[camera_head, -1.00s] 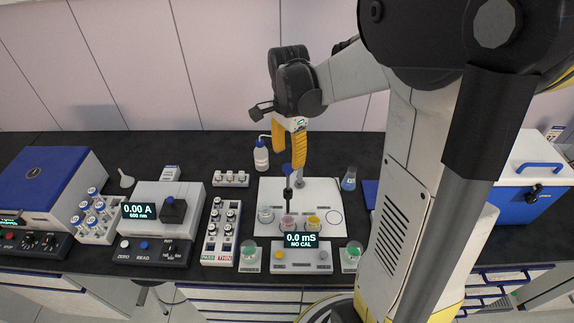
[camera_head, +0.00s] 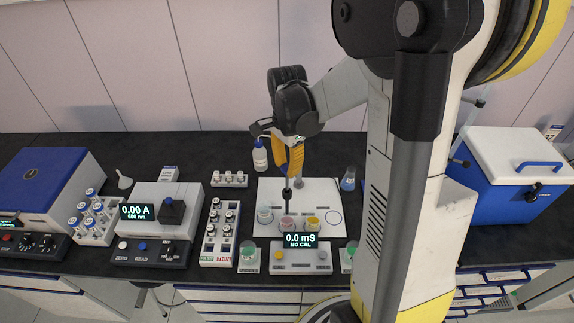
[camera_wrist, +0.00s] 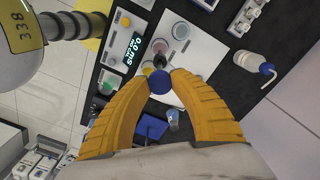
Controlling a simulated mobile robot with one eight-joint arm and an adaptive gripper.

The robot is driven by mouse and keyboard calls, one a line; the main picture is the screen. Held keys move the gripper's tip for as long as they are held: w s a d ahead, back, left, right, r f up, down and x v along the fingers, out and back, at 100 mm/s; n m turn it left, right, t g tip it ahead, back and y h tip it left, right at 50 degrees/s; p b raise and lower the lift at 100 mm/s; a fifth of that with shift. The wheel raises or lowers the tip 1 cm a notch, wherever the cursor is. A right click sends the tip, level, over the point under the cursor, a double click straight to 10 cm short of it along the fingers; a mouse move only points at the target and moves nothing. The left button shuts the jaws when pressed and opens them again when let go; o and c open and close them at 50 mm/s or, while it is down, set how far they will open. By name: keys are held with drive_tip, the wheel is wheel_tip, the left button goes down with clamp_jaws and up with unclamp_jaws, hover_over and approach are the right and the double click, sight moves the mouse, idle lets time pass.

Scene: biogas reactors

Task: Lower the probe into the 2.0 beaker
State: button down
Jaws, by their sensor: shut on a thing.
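The probe (camera_head: 287,194) is a dark upright stick with a round blue top (camera_wrist: 160,84). My gripper (camera_head: 289,170) has its orange fingers shut on the blue top, seen between the fingertips in the wrist view. The probe stands over or just behind the pink beaker (camera_head: 287,221); I cannot tell whether its tip is inside. A clear beaker (camera_head: 264,214) is left of it and a yellow beaker (camera_head: 312,222) right. No 2.0 marking is readable on any beaker. My fingers hide the probe's upper part in the head view.
The meter (camera_head: 300,254) in front reads 0.0 mS, NO CAL. Green-filled cups (camera_head: 249,257) flank it. The white board (camera_head: 329,195) has free room at right, with an empty ring.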

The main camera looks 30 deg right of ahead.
drive_tip(key=b, duration=0.7)
hover_over(287, 197)
wheel_tip(287, 197, down, 8)
drive_tip(key=shift+f, duration=0.2)
drive_tip(key=shift+s+r+p, duration=0.1)
drive_tip(key=shift+r+p, duration=0.05)
drive_tip(key=shift+p, duration=0.25)
drive_tip(key=c, duration=1.1)
unclamp_jaws()
drive_tip(key=shift+o, duration=0.2)
wheel_tip(287, 197, up, 12)
